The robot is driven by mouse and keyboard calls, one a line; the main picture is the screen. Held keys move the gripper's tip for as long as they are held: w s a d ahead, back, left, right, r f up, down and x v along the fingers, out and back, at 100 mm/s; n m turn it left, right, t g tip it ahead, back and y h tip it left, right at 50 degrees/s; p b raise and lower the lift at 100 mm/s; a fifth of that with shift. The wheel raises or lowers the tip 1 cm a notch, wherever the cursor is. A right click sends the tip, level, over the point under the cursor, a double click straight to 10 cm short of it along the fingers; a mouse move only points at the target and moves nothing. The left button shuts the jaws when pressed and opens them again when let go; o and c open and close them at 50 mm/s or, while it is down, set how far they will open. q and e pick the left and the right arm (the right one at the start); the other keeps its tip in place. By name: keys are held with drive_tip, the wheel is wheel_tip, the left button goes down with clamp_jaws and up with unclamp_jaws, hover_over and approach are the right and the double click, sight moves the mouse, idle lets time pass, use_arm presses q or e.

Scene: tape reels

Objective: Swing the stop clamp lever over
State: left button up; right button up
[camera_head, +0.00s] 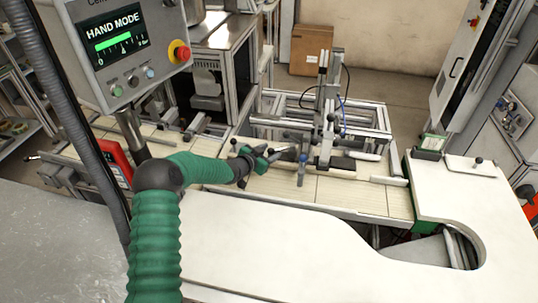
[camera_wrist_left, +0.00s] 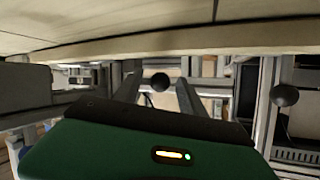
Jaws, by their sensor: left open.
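The stop clamp stands on the pale worktop in the head view, with a grey upright and a lever ending in a black ball knob (camera_head: 303,157). A second black ball knob (camera_head: 331,117) sits higher on the upright. My left gripper (camera_head: 287,152) is open and points right, its fingertips close to the lower knob. In the left wrist view a black ball (camera_wrist_left: 160,82) shows between the two open fingers, with no visible contact. Another black ball (camera_wrist_left: 285,95) on a stalk is outside them, to the right. My right gripper is out of view.
A control panel (camera_head: 122,47) reading HAND MODE, with a red stop button (camera_head: 180,51), stands at the left. A metal frame (camera_head: 368,116) lies behind the clamp. A white curved table (camera_head: 262,240) fills the front. A cardboard box (camera_head: 311,50) stands at the back.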

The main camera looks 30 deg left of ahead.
use_arm(q)
drive_tip(key=shift+s+d+r, duration=0.1)
drive_tip(key=shift+c, duration=1)
clamp_jaws()
drive_tip(key=shift+r, duration=0.1)
